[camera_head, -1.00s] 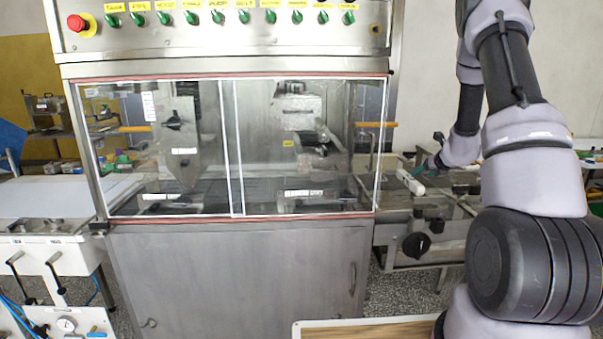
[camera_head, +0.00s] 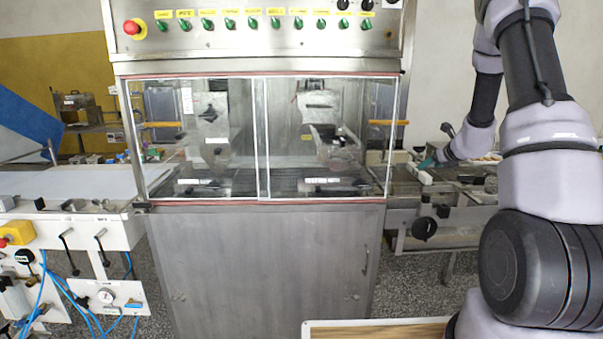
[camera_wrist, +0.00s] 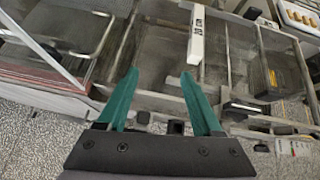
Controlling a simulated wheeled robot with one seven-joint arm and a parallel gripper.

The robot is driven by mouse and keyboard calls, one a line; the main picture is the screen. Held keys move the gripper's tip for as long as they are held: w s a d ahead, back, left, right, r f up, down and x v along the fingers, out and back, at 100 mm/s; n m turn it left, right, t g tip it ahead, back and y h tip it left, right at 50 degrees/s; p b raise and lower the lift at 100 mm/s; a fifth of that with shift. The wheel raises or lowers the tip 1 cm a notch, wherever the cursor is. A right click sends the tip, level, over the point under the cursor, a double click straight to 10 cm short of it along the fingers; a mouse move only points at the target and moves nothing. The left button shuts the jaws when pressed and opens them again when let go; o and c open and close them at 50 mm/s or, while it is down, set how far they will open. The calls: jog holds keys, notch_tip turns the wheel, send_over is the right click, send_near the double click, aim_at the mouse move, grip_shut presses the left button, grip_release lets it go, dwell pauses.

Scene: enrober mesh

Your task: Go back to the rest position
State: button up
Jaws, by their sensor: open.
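My gripper (camera_wrist: 160,95) is open and empty in the wrist view. Its two green fingers stand apart, with a metal conveyor frame (camera_wrist: 245,110) showing beyond them. In the head view my arm comes down along the right side. The gripper end (camera_head: 428,161) is small there, near the right-hand conveyor of the machine, and partly hidden.
The steel enrober (camera_head: 270,250) with clear doors and a control panel fills the middle. A white belt table (camera_head: 75,183) stands at left, with hoses and a gauge below. A wood-topped tray (camera_head: 375,330) is at the bottom front. Speckled floor (camera_head: 420,290) shows at right.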

jog(key=s+a+r+n+g+y, duration=0.1)
jog(key=s+a+r+n+y, duration=0.2)
jog(key=s+a+r+n, duration=0.6)
jog(key=s+a+r+n+g+y, duration=0.1)
jog(key=s+a+r+n+y, duration=0.1)
jog(key=s+a+r+n, duration=0.65)
jog(key=s+a+r+n+h, duration=0.1)
jog(key=s+r+n+h, duration=0.1)
jog(key=s+n, duration=0.4)
jog(key=s+a+r+n+g+h, duration=0.1)
jog(key=s+r+n, duration=0.3)
jog(key=s, duration=1.1)
jog(key=shift+s+n+g+h, duration=0.35)
jog(key=shift+n+h, duration=0.35)
jog(key=shift+n, duration=0.55)
jog(key=shift+o, duration=0.3)
